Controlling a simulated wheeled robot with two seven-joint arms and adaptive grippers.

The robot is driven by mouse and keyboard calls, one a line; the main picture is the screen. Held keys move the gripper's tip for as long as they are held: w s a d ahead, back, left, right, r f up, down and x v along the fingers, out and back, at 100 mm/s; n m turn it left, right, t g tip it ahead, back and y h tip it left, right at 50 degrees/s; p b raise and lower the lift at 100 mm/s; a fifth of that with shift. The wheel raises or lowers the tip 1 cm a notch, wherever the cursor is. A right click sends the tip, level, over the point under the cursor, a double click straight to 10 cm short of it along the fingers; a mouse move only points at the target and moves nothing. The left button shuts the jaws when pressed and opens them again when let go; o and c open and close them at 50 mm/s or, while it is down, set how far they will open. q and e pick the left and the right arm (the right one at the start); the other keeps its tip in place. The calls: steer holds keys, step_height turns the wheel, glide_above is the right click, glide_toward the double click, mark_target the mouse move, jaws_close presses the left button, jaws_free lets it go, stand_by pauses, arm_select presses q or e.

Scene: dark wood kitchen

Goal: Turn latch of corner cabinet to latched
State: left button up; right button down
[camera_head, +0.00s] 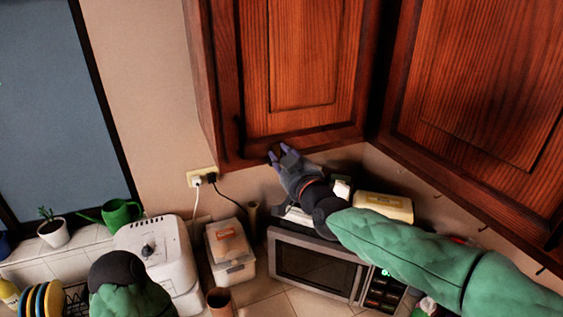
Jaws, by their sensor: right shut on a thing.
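The dark wood cabinet (228,70) with a panelled door hangs at the upper middle. My right arm comes in from the right, and my right gripper (278,152) reaches up to the bottom edge of this cabinet, near its left corner. Its purple fingers are shut on a small dark piece at that edge, which looks like the latch. The fingers cover most of it, so I cannot tell which way it is turned. The cabinet door looks closed. Only a green and black part of my left arm shows at the lower left; its gripper is not in view.
A second wood cabinet (480,85) stands at the right. Below are a microwave (315,268), a white appliance (158,255), a lidded container (229,250) and a yellow box (384,206). A wall socket (202,176) holds two plugs. A green watering can (120,212) stands left.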

steer(key=c, duration=1)
jaws_free()
steer(key=v, duration=1.2)
steer(key=shift+d, duration=0.1)
steer(key=shift+f, duration=0.1)
